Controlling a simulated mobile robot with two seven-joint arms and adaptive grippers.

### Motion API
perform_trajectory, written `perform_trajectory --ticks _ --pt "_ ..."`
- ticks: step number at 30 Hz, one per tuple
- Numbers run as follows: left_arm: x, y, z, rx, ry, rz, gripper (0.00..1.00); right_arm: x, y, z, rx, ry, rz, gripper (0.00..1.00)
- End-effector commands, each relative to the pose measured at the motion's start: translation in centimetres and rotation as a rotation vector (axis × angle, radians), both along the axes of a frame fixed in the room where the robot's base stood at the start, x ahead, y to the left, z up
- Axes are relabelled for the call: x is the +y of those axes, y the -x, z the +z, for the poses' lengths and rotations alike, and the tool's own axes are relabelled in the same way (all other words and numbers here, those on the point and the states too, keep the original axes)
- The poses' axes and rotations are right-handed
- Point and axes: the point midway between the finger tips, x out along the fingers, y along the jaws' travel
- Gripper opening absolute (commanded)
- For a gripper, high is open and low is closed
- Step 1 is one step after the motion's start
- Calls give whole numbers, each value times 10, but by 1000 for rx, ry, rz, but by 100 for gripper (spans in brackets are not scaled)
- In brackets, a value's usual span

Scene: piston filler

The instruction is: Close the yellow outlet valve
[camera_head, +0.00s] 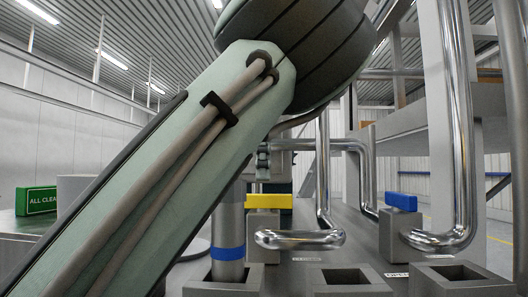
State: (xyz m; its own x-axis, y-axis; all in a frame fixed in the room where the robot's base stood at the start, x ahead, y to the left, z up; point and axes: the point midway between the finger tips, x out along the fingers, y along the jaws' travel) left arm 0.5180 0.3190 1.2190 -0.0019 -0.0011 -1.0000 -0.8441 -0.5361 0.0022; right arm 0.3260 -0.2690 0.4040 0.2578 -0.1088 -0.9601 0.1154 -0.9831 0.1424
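The yellow outlet valve (268,201) has a flat yellow handle lying level across the top of a grey valve body (263,228), at the middle of the head view. A bent chrome pipe (300,239) comes out of this body to the right. My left arm crosses the view from the lower left to the top and hides what lies behind it. A small pale green and dark piece, seemingly part of my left gripper (263,161), shows just above the yellow handle. Its fingers cannot be made out, nor any contact with the handle. My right gripper is not in view.
A blue-handled valve (401,202) stands to the right among chrome pipes (462,130). Grey square-mouthed boxes (345,282) line the front. A grey cylinder with a blue band (228,253) stands left of the yellow valve. A green sign (38,200) is at far left.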

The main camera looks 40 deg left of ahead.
Motion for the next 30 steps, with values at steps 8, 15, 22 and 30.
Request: perform_trajectory --ticks 8,15,22,30 --pt "0 0 24 1 3 -3 34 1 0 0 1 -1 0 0" --pt "0 0 32 -5 -2 -1 34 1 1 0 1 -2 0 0" --pt "0 0 32 -4 -3 -1 34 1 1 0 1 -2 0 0" --pt "0 0 32 -4 -3 -1 34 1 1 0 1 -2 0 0"
